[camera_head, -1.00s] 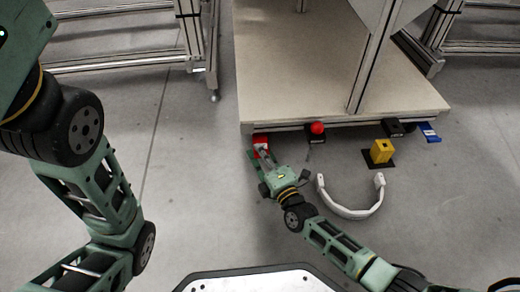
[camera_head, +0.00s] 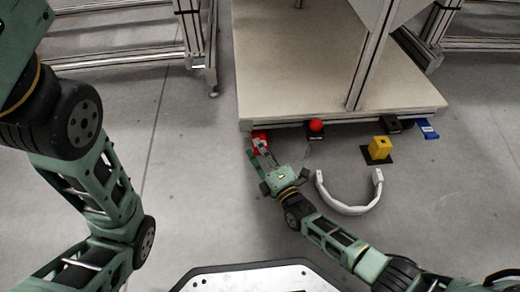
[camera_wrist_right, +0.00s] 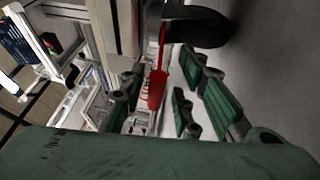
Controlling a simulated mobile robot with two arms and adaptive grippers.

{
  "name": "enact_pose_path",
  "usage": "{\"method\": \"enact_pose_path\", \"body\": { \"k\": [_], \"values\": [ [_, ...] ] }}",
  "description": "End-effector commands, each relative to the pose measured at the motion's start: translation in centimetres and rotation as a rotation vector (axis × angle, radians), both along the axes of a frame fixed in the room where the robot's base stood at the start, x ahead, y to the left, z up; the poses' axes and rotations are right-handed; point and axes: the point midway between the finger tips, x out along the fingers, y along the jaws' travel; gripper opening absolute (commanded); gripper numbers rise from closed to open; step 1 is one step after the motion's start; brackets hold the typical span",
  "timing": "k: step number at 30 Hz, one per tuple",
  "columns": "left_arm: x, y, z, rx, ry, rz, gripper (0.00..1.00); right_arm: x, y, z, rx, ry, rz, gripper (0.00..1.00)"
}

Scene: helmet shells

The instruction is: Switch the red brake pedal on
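The red brake pedal (camera_head: 260,137) is under the front left edge of the platform in the head view. In the right wrist view the red pedal (camera_wrist_right: 157,88) is a narrow red piece between the finger sides. My right gripper (camera_head: 262,157) is directly in front of the pedal, its fingers apart and pointing at it. Whether a finger touches the pedal cannot be told. In the right wrist view the gripper (camera_wrist_right: 160,95) looks open. My left arm comes in at the left of the head view; its gripper is out of frame.
A red ball-topped black device (camera_head: 316,127), a black part (camera_head: 390,123) and a blue part (camera_head: 428,130) sit along the platform (camera_head: 290,75) edge. A yellow block (camera_head: 379,148) and a white curved band (camera_head: 349,209) lie on the floor. Floor at left is clear.

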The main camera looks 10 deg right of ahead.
Motion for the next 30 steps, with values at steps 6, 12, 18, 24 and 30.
{"method": "enact_pose_path", "body": {
  "k": [6, 12, 18, 24, 30],
  "values": [
    [0.1, 0.0, 0.0, -0.002, 0.004, -0.001, 0.00, -0.3, -0.1, 0.0, 0.001, 0.000, 0.000, 0.29],
    [0.0, 0.0, 0.0, -0.002, 0.002, 0.000, 0.00, -3.0, -1.2, -0.5, 0.000, 0.003, 0.000, 0.29],
    [0.0, 0.0, 0.0, -0.001, 0.000, 0.000, 0.00, -7.0, -2.9, -1.0, 0.000, 0.003, 0.000, 0.29],
    [0.0, 0.0, 0.0, 0.000, 0.000, 0.000, 0.00, -9.9, -4.2, -1.3, 0.000, 0.002, -0.001, 0.29],
    [0.0, 0.0, 0.0, 0.000, 0.000, 0.000, 0.00, -11.0, -4.6, -1.4, 0.000, 0.000, -0.001, 0.29]
  ]
}}
